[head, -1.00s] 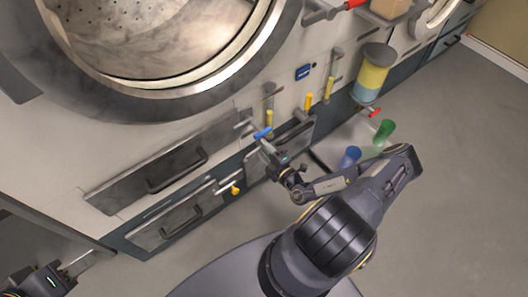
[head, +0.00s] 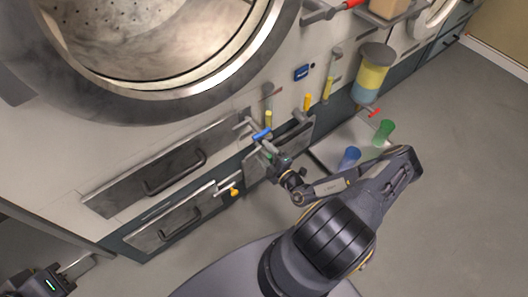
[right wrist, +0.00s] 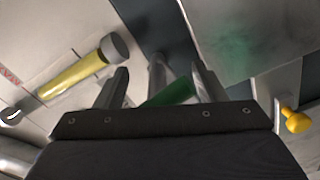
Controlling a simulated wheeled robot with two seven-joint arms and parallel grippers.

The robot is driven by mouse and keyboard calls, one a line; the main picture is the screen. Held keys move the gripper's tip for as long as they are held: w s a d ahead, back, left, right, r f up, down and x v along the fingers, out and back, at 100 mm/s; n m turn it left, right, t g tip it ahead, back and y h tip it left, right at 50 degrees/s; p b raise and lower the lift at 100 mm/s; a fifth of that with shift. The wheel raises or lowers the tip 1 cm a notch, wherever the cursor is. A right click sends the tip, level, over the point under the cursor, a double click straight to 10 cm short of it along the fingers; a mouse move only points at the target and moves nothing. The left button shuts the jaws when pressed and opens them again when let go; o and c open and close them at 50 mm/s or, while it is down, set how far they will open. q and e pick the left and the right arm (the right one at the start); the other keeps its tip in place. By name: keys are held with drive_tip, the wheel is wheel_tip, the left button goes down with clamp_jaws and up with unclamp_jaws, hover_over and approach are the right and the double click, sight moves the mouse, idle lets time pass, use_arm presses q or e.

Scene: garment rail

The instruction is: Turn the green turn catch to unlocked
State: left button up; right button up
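The green turn catch (right wrist: 168,93) shows in the right wrist view as a green bar, slanted up to the right, beside a grey post. It lies between the two fingers of my right gripper (right wrist: 160,86), which stand apart with gaps to it. In the head view my right gripper (head: 270,158) is at the lower cabinet front, just below a blue handle (head: 262,134), and largely covers the catch. My left gripper (head: 78,264) is at the lower left of the head view, away from the catch; its finger opening is unclear.
A yellow handle (right wrist: 72,77) and a yellow-orange knob (right wrist: 296,121) flank the right gripper. Drawers (head: 165,168) lie left of it. A tray with a blue cup (head: 349,158) and a green cup (head: 383,133) is to the right. The floor further right is clear.

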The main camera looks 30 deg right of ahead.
drive_tip(key=shift+o, duration=0.9)
drive_tip(key=shift+w+d, duration=0.1)
drive_tip(key=shift+d, duration=0.2)
drive_tip(key=shift+r, duration=0.25)
drive_tip(key=shift+w+r, duration=0.15)
drive_tip(key=shift+a, duration=0.1)
drive_tip(key=s+p, duration=0.1)
drive_tip(key=s, duration=0.7)
